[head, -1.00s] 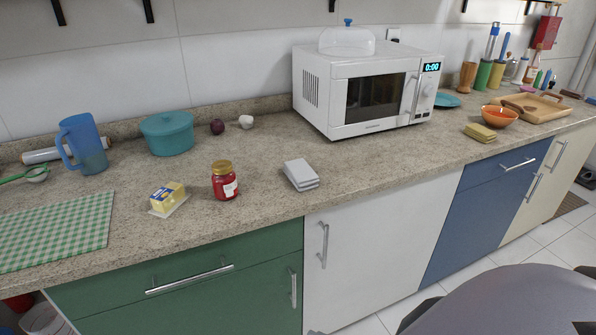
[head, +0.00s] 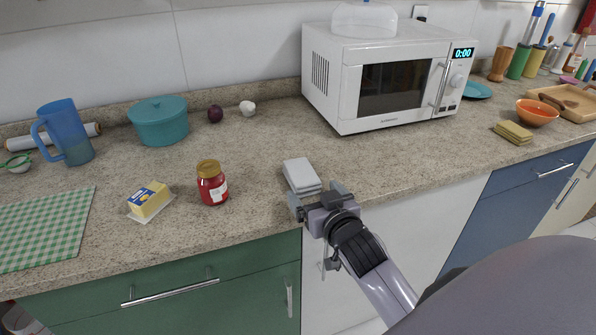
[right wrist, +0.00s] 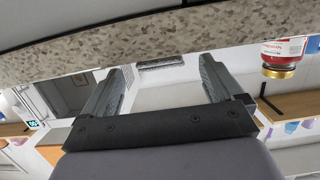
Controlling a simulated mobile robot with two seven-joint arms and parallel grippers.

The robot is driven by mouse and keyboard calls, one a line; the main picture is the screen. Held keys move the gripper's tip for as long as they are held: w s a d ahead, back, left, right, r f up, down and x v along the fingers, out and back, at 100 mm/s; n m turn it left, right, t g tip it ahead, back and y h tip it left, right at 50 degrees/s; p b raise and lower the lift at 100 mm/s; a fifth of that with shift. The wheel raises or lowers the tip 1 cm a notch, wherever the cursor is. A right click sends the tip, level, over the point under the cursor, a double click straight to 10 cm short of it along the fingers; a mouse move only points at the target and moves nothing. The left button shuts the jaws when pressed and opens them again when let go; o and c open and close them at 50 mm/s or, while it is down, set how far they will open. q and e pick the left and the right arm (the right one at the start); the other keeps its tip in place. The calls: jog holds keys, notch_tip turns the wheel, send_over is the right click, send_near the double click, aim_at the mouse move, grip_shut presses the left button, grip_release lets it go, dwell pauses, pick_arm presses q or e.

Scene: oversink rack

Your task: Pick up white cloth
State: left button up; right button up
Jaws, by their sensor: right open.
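The white cloth (head: 301,173) lies folded in a small stack on the counter, near its front edge, in the head view. My right gripper (head: 316,196) is just in front of the cloth, at the counter's front edge. Its jaws are apart with nothing seen held between them. In the right wrist view the two fingers of the right gripper (right wrist: 164,70) stand wide apart. I cannot make out the cloth clearly in that view. My left gripper is not in view.
A red jar (head: 212,185) and butter (head: 149,199) stand left of the cloth. A white microwave (head: 385,80) stands behind it to the right. A teal pot (head: 159,123) is at the back. The counter (head: 255,160) around the cloth is clear.

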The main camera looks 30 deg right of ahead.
aim_at(305, 177)
jog(key=shift+r+x, duration=0.15)
jog(key=shift+x, duration=1.45)
jog(key=shift+r+x, duration=0.1)
jog(key=shift+x, duration=1.55)
jog(key=c, duration=1)
